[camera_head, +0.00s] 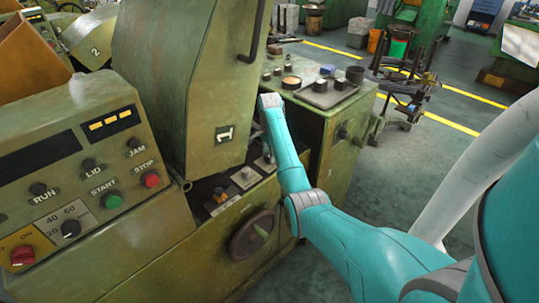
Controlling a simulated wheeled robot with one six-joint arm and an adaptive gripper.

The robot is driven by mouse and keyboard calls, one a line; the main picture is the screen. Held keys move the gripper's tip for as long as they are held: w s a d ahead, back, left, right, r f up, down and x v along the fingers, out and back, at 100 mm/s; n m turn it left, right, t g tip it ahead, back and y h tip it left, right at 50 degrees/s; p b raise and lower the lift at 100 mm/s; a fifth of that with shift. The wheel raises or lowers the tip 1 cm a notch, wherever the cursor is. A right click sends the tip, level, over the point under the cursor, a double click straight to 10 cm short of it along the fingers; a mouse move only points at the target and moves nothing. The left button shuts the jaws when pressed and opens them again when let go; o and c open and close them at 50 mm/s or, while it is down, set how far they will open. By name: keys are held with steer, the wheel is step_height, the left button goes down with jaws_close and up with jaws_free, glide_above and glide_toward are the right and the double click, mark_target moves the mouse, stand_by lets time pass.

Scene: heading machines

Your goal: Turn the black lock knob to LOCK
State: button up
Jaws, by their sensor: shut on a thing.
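My teal arm comes in from the lower right, and its upper grey-capped joint is over the low deck between the two machine housings. My gripper cannot be made out; it seems hidden behind my own arm. I cannot read a LOCK label anywhere, so I cannot tell which knob is the lock knob. Low on the deck, left of my arm, are a small black knob with an orange-brown base (221,195) and a dark knob on a pale plate (246,174). Another small fitting (265,160) lies close against my arm's outline.
The left control panel (72,160) has RUN, LID and JAM knobs, a green START button (112,200) and a red STOP button (151,179). A round handwheel (252,236) is on the front below the deck. A tall green cover (165,90) marked 1 stands behind.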

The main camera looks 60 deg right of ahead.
steer(key=n, duration=0.5)
steer(key=shift+n, duration=0.3)
steer(key=n, duration=0.6)
steer(key=shift+w, duration=0.1)
steer(key=n, duration=0.5)
steer(key=shift+a+n, duration=0.1)
steer(key=shift+n, duration=0.3)
steer(key=n, duration=0.5)
steer(key=shift+n, duration=0.3)
steer(key=o, duration=1.1)
steer(key=shift+o, duration=0.2)
